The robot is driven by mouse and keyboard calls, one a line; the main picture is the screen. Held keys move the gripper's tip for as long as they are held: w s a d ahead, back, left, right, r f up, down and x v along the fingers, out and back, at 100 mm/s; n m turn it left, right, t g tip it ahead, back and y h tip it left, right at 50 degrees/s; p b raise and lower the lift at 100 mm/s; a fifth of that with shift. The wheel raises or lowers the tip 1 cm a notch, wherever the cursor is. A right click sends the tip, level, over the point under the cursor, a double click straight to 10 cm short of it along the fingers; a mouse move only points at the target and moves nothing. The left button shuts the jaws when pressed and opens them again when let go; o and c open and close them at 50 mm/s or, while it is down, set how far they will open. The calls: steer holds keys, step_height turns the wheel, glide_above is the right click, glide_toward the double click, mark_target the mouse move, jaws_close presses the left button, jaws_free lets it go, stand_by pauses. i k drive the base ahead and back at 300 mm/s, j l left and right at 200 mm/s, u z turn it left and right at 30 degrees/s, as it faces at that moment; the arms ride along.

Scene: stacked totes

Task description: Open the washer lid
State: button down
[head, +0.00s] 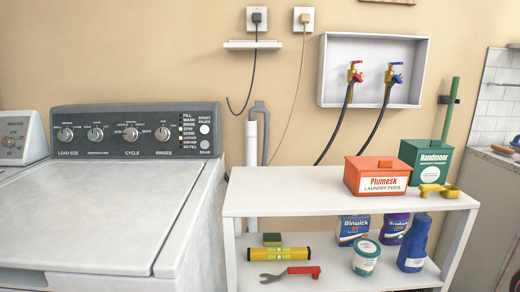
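The washer lid (90,225) is the broad pale grey top panel of the washer at the left in the head view. It lies flat and closed in front of the dark control panel (138,130) with its several knobs. The lid's front edge shows near the bottom of the view, with a darker strip of the washer front below it at the lower left corner. My gripper is not in view, so whether it is open or shut does not show.
A white two-tier shelf (345,205) stands right of the washer. Hoses hang from a wall box (372,45). The lid is clear.

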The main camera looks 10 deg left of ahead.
mark_target(109, 219)
steer(key=u, duration=0.95)
